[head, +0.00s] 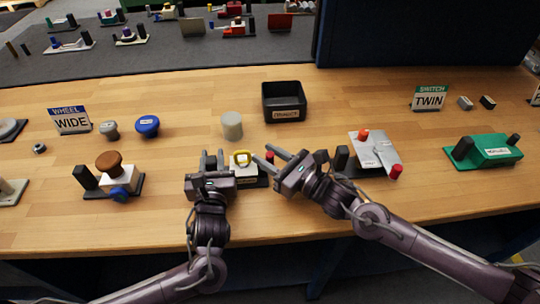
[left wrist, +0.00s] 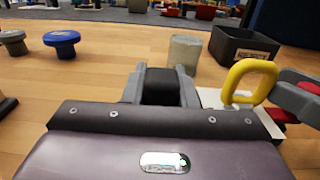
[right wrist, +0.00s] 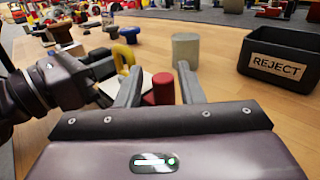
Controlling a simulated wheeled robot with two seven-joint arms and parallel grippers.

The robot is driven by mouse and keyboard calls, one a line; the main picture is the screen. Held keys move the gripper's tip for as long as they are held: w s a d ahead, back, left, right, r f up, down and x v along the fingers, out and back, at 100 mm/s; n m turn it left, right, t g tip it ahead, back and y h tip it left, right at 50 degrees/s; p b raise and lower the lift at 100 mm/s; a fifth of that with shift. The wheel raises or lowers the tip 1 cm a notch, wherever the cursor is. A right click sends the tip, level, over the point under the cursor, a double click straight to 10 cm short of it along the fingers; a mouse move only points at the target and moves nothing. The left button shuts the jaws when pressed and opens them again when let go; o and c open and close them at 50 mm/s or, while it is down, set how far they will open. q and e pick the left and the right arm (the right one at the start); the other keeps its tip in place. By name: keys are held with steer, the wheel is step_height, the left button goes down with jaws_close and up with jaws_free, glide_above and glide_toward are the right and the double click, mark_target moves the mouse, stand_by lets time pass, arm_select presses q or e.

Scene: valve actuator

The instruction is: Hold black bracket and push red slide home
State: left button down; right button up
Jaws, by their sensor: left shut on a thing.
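The device has a white body (head: 245,175) with a yellow loop handle (head: 241,158) on a dark base. My left gripper (head: 211,156) is at its left end. In the left wrist view the gripper's fingers are closed around the black bracket (left wrist: 161,86). The red slide (head: 269,156) is at the device's right end. It also shows as a red cylinder in the right wrist view (right wrist: 161,88). My right gripper (head: 264,154) is open, with its fingers apart near the red slide; I cannot tell whether they touch it. The bracket is mostly hidden in the head view.
A black REJECT bin (head: 284,102) stands behind the device and a grey cylinder (head: 231,125) just behind it. A silver-plated device (head: 375,152) with red knobs sits right of my right gripper. A brown-knobbed device (head: 110,172) is to the left. The front table strip is mostly clear.

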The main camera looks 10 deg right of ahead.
arm_select(q)
steer(key=shift+s+d+f, duration=0.15)
steer(key=shift+d+f, duration=0.1)
steer(key=shift+f, duration=0.05)
arm_select(e)
steer(key=shift+s+a, duration=0.1)
steer(key=shift+s, duration=0.05)
arm_select(q)
steer(key=shift+a, duration=0.1)
arm_select(e)
steer(key=v, duration=0.8)
steer(key=w+d+v, duration=0.1)
steer(key=v, duration=0.3)
steer(key=shift+s+d, duration=0.1)
steer(key=shift+s, duration=0.1)
steer(key=w+d+r+t+h, duration=0.2)
steer(key=w+d+r, duration=0.55)
steer(key=w, duration=0.25)
arm_select(q)
steer(key=shift+a, duration=0.1)
steer(key=shift+r, duration=0.1)
arm_select(e)
steer(key=w+d+f+m+h, duration=0.2)
steer(key=w+d+m+h, duration=0.2)
steer(key=d, duration=0.9)
steer(key=w+h, duration=0.2)
steer(key=w, duration=0.1)
steer(key=shift+m+h, duration=0.3)
steer(key=shift+h, duration=0.1)
steer(key=shift+w, duration=0.15)
